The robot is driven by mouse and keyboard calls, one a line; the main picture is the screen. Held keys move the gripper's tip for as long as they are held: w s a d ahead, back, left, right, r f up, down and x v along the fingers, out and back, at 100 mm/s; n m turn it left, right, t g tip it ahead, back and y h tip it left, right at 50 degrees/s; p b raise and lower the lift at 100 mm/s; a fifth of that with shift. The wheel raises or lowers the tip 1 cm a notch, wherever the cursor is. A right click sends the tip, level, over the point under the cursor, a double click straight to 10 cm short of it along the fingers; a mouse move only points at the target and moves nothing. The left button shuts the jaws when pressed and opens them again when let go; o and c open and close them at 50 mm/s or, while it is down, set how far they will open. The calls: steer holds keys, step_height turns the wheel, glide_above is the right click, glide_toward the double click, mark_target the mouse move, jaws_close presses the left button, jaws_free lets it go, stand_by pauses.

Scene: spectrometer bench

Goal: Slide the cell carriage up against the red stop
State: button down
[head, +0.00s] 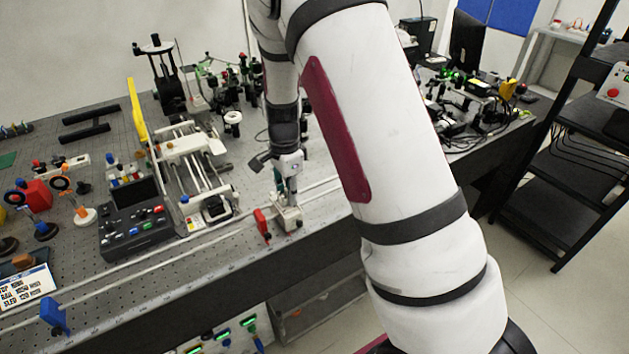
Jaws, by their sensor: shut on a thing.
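The cell carriage (288,218) is a small pale block on the rail near the bench's front edge. My gripper (291,193) points down from above and is shut on the upper part of the carriage; its fingertips are small in view. The red stop (262,225) stands upright on the rail just left of the carriage. The two look very close, but I cannot tell if they touch. The pale rail (170,262) runs along the front of the bench. A blue stop (55,316) sits at its far left end.
A black control box (139,222) and a white-framed instrument (190,160) with a yellow panel (137,110) stand behind the rail on the left. Dark optics crowd the back and right of the bench (90,150). The rail between the two stops looks clear.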

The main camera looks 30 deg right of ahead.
steer(key=shift+s+a, duration=0.1)
steer(key=shift+a, duration=2.25)
steer(key=c, duration=1.4)
jaws_free()
steer(key=shift+r, duration=0.1)
step_height(320, 180, up, 12)
steer(key=shift+f, duration=0.1)
